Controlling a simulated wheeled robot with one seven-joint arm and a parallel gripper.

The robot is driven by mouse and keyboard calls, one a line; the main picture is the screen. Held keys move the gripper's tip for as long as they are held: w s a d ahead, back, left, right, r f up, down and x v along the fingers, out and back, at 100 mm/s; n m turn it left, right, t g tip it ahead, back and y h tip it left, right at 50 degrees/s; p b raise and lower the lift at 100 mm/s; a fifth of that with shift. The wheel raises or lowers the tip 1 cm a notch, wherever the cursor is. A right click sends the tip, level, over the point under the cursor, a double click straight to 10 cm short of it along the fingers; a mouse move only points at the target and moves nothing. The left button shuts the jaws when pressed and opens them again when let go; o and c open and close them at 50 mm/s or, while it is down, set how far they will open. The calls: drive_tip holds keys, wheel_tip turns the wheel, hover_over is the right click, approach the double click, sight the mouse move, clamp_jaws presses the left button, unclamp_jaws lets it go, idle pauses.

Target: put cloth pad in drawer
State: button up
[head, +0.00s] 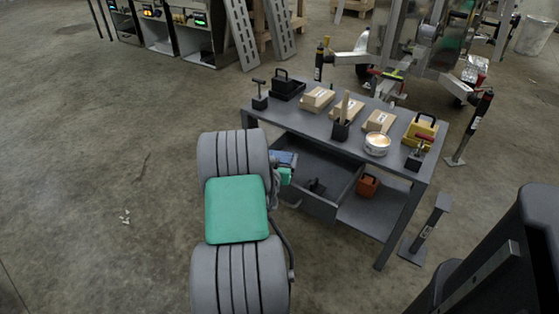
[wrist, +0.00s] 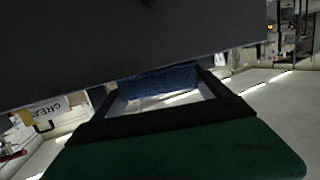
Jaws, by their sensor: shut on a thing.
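The cloth pad (head: 286,157) is blue and sits at the end of my arm in the head view, near the table's left end. In the wrist view the blue woven pad (wrist: 158,80) lies between the dark fingers of my gripper (wrist: 160,92), which is shut on it. The drawer (head: 306,202) under the tabletop is pulled out, with a small dark object inside. The pad is beside the open drawer's left end; its exact height over the drawer is unclear. My arm hides part of that end.
The grey table (head: 398,162) carries cartons, a black toolbox (head: 287,88), a yellow box (head: 421,130) and a round tin (head: 377,144). An orange-brown box (head: 367,186) stands on the lower shelf. A dark surface fills the upper wrist view, close by.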

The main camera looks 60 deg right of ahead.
drive_tip(key=shift+r, duration=0.15)
drive_tip(key=shift+f+b, duration=0.35)
drive_tip(key=shift+f+b, duration=0.35)
drive_tip(key=shift+r, duration=0.1)
drive_tip(key=o, duration=1.2)
